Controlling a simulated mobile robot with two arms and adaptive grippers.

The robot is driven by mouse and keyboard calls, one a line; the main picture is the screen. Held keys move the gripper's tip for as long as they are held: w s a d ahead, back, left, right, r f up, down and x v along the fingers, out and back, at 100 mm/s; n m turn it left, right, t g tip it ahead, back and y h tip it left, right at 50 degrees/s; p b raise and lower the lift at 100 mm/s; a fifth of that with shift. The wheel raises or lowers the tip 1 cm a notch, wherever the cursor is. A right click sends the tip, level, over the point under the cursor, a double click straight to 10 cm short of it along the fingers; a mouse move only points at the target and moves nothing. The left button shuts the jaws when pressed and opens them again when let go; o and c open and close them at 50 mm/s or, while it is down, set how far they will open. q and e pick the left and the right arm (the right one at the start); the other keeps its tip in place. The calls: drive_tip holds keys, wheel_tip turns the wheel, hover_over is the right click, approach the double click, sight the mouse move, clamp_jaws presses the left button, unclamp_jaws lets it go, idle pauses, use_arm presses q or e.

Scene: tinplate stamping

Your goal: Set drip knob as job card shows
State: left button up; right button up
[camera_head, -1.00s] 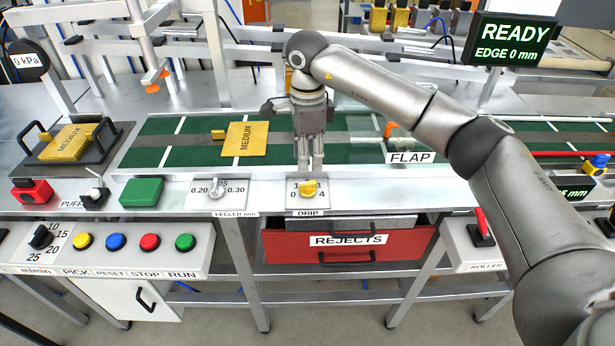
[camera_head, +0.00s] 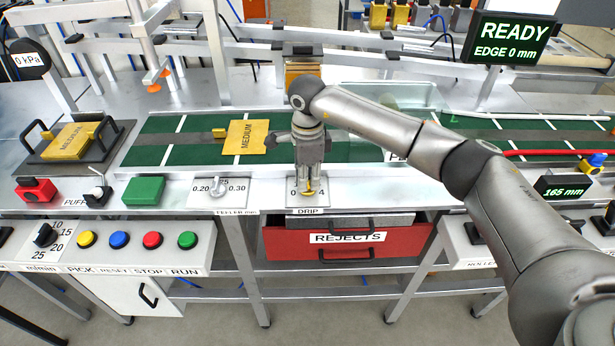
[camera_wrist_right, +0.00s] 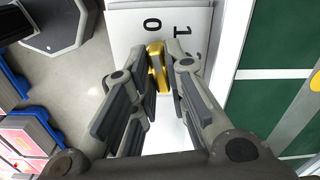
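The yellow drip knob (camera_head: 308,193) sits on its white dial plate (camera_head: 340,190), labelled DRIP, at the front edge of the bench. My right gripper (camera_head: 309,186) points down over it and hides most of the knob and some numbers; 0 and 4 show. In the right wrist view the yellow knob (camera_wrist_right: 157,66) lies between the fingertips (camera_wrist_right: 162,58), which look closed on its sides. The 0 and 1 marks show beside it. Which number the knob points to cannot be told. My left gripper is not in view. I see no readable job card.
The feeler dial (camera_head: 217,187) and green block (camera_head: 143,190) stand left of the drip dial. A yellow MEDIUM sheet (camera_head: 246,137) lies on the green belt behind. The red REJECTS drawer (camera_head: 400,236) is below. A screen (camera_head: 511,40) reads READY, EDGE 0 mm.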

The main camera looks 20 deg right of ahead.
clamp_jaws()
drive_tip(key=shift+m, duration=0.3)
drive_tip(key=m+b, duration=0.2)
drive_tip(key=m, duration=0.1)
drive_tip(key=shift+m, duration=0.3)
drive_tip(key=m+b, duration=0.1)
drive_tip(key=m, duration=0.5)
drive_tip(key=shift+b, duration=0.3)
drive_tip(key=m, duration=0.4)
drive_tip(key=shift+m+b, duration=0.35)
drive_tip(key=shift+m, duration=0.05)
drive_tip(key=m, duration=0.4)
drive_tip(key=shift+r+m, duration=0.1)
drive_tip(key=shift+m, duration=0.3)
drive_tip(key=shift+w, duration=0.1)
